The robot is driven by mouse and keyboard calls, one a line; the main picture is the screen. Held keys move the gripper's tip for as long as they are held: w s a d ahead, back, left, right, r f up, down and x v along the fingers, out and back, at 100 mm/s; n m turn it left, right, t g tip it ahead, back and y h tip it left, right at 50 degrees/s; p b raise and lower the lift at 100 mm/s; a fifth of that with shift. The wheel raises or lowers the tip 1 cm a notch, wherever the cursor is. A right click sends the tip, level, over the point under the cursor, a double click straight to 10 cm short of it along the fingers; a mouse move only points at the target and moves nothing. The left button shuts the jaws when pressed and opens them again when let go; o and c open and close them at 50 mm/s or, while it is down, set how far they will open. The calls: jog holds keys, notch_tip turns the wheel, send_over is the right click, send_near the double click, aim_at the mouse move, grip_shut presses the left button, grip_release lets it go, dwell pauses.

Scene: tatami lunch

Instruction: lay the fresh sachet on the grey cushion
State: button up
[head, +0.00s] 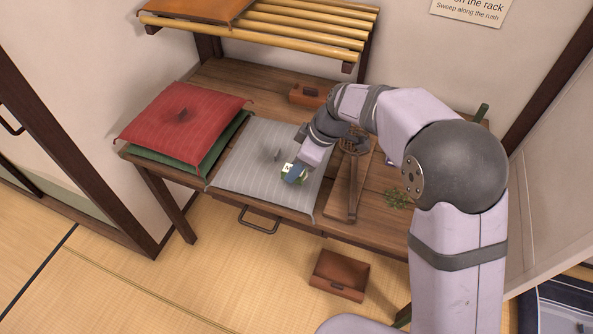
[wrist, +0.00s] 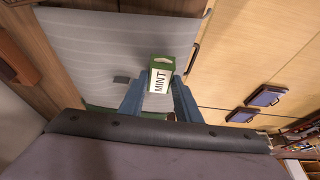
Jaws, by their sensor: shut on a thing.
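The sachet (head: 287,168) is a small white and green packet. In the wrist view the sachet (wrist: 161,76) shows the word MINT. My gripper (head: 297,174) is shut on it, and the blue fingers (wrist: 160,88) lie on either side of its lower part. The grey cushion (head: 240,170) is a flat striped square with a dark tuft, on the wooden table. I hold the sachet over the cushion's right part; I cannot tell whether it touches the cloth. The cushion also shows behind the sachet in the wrist view (wrist: 95,45).
A red cushion (head: 170,110) lies on a green cushion (head: 222,147) to the left. A slatted rack (head: 300,28) overhangs the table's back. A long wooden tool (head: 351,195), a green sprig (head: 397,198) and a small brown box (head: 306,96) are also on the table (head: 225,80).

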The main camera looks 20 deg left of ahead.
jog(key=shift+f, duration=1.2)
jog(key=shift+f, duration=0.15)
jog(key=o, duration=1)
jog(key=shift+r, duration=0.3)
jog(key=v, duration=1.1)
jog(key=shift+d+r+b, duration=0.15)
jog(key=shift+r+b, duration=0.15)
jog(key=shift+r, duration=0.1)
